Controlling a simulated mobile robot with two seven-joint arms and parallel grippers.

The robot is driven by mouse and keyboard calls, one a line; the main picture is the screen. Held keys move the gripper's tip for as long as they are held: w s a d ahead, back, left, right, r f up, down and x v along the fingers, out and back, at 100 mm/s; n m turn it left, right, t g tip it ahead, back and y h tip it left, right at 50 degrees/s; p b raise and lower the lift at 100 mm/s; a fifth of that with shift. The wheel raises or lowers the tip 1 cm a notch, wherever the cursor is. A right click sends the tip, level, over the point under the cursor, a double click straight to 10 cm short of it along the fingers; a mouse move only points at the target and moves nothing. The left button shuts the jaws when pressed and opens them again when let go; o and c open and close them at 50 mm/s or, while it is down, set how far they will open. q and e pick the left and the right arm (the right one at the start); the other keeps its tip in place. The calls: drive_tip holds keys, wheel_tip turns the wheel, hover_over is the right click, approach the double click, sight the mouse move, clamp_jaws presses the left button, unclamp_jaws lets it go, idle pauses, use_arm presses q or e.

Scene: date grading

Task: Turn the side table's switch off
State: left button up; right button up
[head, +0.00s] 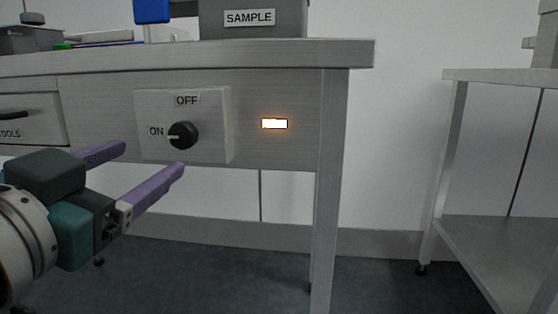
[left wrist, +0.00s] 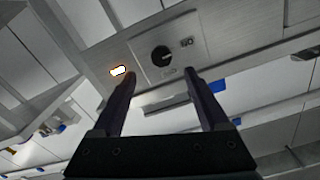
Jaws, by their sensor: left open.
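The side table's switch is a black round knob (head: 183,135) on a pale plate (head: 215,128) on the table's front. "OFF" is printed above the knob and "ON" to its left; the knob's white mark points left to "ON". An indicator light (head: 275,124) right of the plate glows white-orange. My left gripper (head: 153,165) is open and empty, its purple fingers apart, in front of and below the knob. In the left wrist view the knob (left wrist: 161,53) lies beyond the fingertips (left wrist: 165,82), apart from them. My right gripper is not in view.
The table top (head: 330,52) holds a grey box labelled "SAMPLE" (head: 255,18) and a blue item (head: 152,10). A drawer labelled "TOOLS" (head: 30,120) is left of the switch. A metal shelf unit (head: 500,75) stands at the right, with free floor between.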

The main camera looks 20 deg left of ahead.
sight(180, 139)
use_arm(q)
drive_tip(key=b+x, duration=0.2)
drive_tip(key=x, duration=0.7)
drive_tip(key=shift+w+a+r, duration=0.1)
drive_tip(key=shift+w+a, duration=0.05)
drive_tip(key=shift+a, duration=0.05)
drive_tip(key=shift+c, duration=0.2)
clamp_jaws()
